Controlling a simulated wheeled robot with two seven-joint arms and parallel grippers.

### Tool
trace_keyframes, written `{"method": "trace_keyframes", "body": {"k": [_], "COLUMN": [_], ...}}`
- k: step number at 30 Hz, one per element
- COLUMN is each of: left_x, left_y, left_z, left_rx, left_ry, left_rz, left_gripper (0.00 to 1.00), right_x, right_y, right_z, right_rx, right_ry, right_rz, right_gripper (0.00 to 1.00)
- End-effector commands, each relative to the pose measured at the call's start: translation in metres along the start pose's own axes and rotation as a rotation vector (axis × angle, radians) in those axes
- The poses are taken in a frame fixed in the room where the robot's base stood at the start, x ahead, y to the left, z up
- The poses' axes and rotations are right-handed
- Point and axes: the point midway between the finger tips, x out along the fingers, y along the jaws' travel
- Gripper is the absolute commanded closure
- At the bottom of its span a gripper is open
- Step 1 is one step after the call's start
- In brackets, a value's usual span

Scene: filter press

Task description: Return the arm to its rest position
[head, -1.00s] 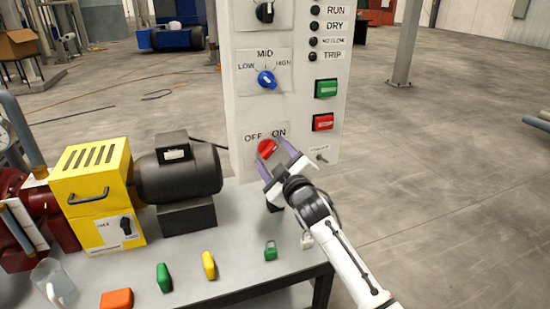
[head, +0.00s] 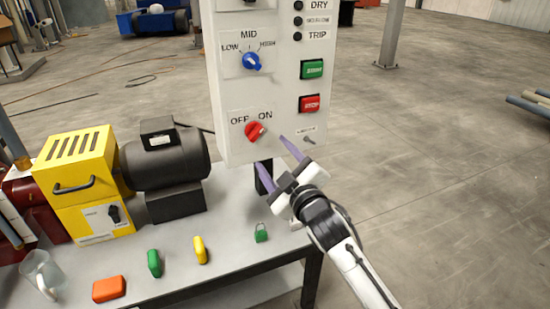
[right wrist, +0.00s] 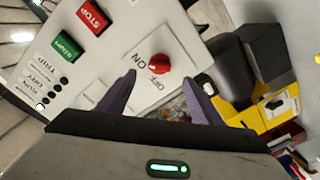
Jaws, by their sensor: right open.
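My right gripper (head: 271,152) is open and empty, with two purple fingers. It is in front of the control panel (head: 226,90), to the lower right of the red OFF/ON knob (head: 255,131), and apart from it. In the right wrist view the open fingers (right wrist: 158,80) point toward the panel, with the red knob (right wrist: 159,64) beyond the gap between them. I cannot tell for certain which label the knob points to. My left gripper is not in view.
The panel also has a blue knob (head: 250,62) and green and red buttons.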

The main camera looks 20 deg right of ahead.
Motion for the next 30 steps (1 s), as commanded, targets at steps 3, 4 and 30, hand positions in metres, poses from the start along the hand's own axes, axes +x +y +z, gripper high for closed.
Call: {"method": "trace_keyframes", "body": {"k": [3, 4, 30], "left_x": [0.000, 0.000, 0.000], "left_y": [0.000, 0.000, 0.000], "left_z": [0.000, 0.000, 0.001], "left_rx": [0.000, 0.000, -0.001], "left_ry": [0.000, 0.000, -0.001], "left_rz": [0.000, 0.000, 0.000], "left_gripper": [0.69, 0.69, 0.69], "right_x": [0.000, 0.000, -0.284], "right_y": [0.000, 0.000, -0.256], "right_z": [0.000, 0.000, 0.188], "right_rx": [0.000, 0.000, 0.621], "right_ry": [0.000, 0.000, -0.570], "right_rz": [0.000, 0.000, -0.446], "right_gripper": [0.41, 0.41, 0.41]}}
